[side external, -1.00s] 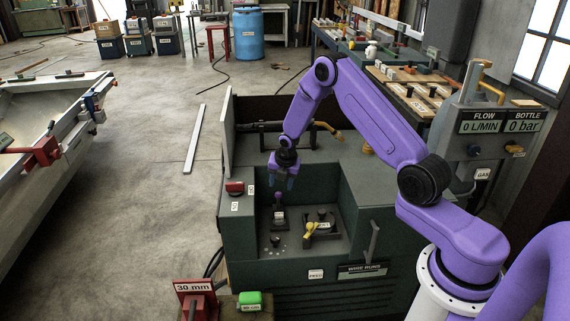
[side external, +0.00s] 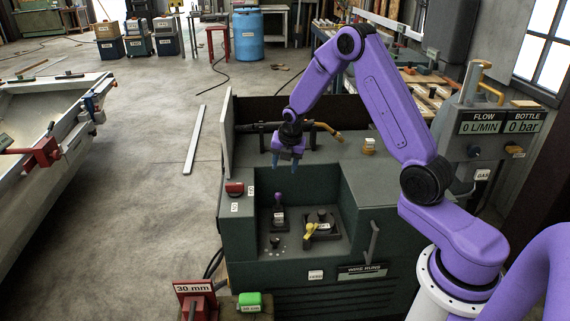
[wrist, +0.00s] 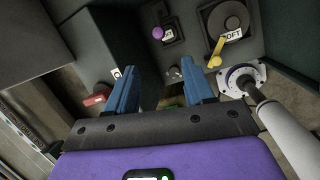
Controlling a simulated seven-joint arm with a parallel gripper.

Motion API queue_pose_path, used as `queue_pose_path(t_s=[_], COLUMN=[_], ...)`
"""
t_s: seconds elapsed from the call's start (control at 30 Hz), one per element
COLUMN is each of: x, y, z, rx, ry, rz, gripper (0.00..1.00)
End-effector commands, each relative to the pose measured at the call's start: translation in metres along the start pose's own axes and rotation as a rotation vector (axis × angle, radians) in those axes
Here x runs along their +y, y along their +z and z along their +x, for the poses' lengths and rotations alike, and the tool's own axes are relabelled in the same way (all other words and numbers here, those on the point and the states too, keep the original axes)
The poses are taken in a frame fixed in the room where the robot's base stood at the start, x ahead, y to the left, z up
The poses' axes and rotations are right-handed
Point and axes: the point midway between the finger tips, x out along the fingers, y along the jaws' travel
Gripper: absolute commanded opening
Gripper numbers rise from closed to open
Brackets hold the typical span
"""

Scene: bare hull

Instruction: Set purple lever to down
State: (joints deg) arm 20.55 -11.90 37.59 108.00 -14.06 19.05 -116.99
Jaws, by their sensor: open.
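The purple lever (side external: 278,197) is a small purple-knobbed stick on a labelled plate in the recess of the dark green machine (side external: 300,275). In the wrist view its purple knob (wrist: 158,33) shows at the upper middle, beyond my fingertips. My gripper (side external: 287,166) has blue fingers and hangs above the recess, higher than the lever and apart from it. In the wrist view my gripper (wrist: 165,85) is open, with nothing between its fingers.
A yellow lever (side external: 310,229) on a dial stands right of the purple one. A red switch (side external: 234,187) sits on the machine's left shoulder. The recess's side walls flank the levers. A torch with a yellow handle (side external: 328,129) lies behind on the machine top.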

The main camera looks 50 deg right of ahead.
Motion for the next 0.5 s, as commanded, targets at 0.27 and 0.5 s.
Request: queue_pose_path(t_s=[0.27, 0.5], x=[-0.003, 0.000], y=[0.021, 0.040], z=[0.005, 0.005], rx=[0.050, 0.198], ry=[-0.026, -0.015], rz=[0.017, 0.009], gripper=[0.52, 0.52])
